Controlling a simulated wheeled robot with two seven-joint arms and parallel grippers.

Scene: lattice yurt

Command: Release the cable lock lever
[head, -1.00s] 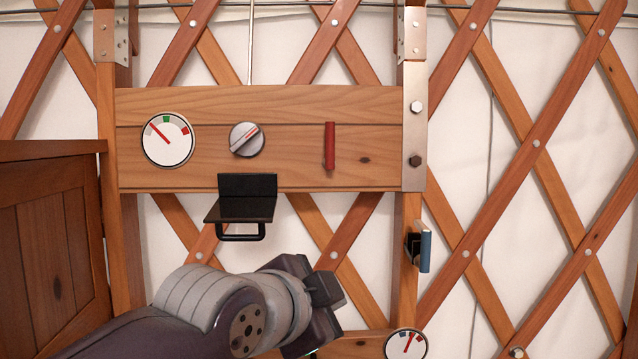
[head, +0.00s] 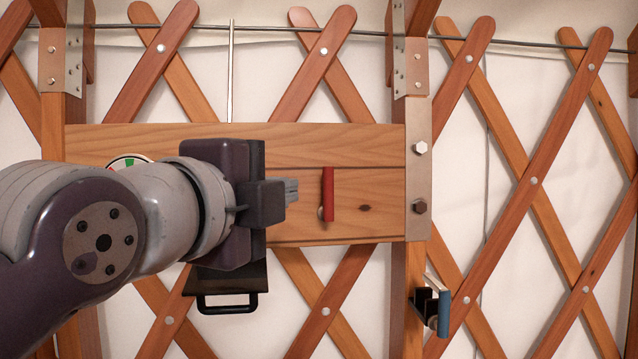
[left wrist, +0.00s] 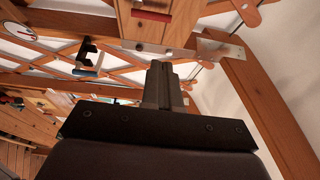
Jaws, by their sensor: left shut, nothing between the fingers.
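A red-handled lever (head: 328,194) hangs upright on the wooden board (head: 365,145); it also shows at the top of the left wrist view (left wrist: 152,15). A blue-handled lever (head: 444,313) on a black mount sits lower, on the right post; it also shows in the left wrist view (left wrist: 86,72). Which one is the cable lock lever, I cannot tell. My left gripper (head: 291,192) is shut and empty, in front of the board and left of the red lever, apart from it in the picture. Its closed fingers also show in the left wrist view (left wrist: 160,82). My right gripper is out of view.
My left arm hides the dial knob and most of a round gauge (head: 127,161). A metal plate with bolts (head: 419,175) edges the board. Lattice wall lies behind; the right side is free.

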